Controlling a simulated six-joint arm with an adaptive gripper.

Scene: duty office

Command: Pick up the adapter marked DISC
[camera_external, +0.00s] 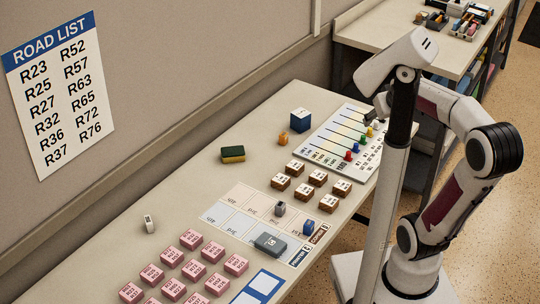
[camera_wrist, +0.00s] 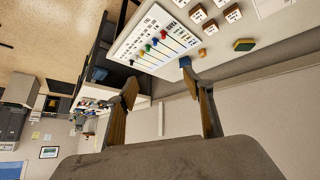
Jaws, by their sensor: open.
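Several small brown blocks with white labelled tops (camera_external: 305,180) stand on the long table; their lettering is too small to read. Some of these brown blocks also show at the top of the wrist view (camera_wrist: 198,15). I cannot tell which thing is marked DISC. A grey block (camera_external: 270,243), a small grey piece (camera_external: 279,208) and a small blue piece (camera_external: 308,227) stand on a printed mat (camera_external: 214,212). My gripper (camera_wrist: 168,93) is open and empty, well away from the blocks. In the external view its fingers are mostly hidden by the arm and pole.
A board with coloured pegs (camera_external: 322,156) lies behind the brown blocks. A blue box (camera_external: 300,119), an orange block (camera_external: 283,138) and a green-yellow sponge (camera_external: 233,153) stand near the wall. Pink labelled blocks (camera_external: 191,239) fill the front.

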